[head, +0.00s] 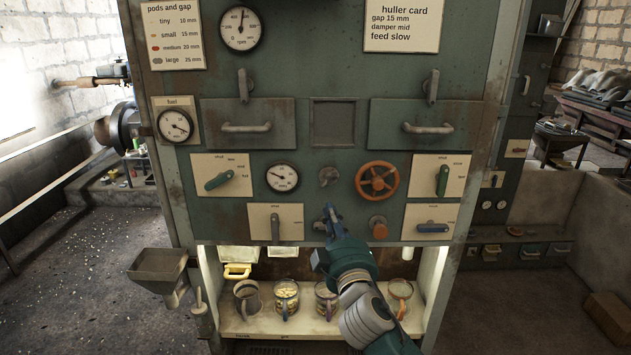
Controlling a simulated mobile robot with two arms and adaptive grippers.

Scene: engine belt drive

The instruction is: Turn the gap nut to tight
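No part is legibly labelled as the gap nut. A small grey metal fitting with a short lever (328,176) sits on the green panel, between a round gauge (282,177) and an orange handwheel (377,181). My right gripper (329,212) is raised from below, just under this fitting, with its fingertips near the panel. It hides part of the panel behind it. Whether it touches anything, and how far its fingers are apart, I cannot tell. An orange-brown round knob (378,227) is to its right. My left gripper is out of view.
Levers on cream plates flank the gripper: a grey one (275,226) left and a blue one (433,228) right. Drawer handles (246,127) stick out above. Below is a lit shelf (262,327) with several handled jars. A hopper (160,265) juts out at lower left.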

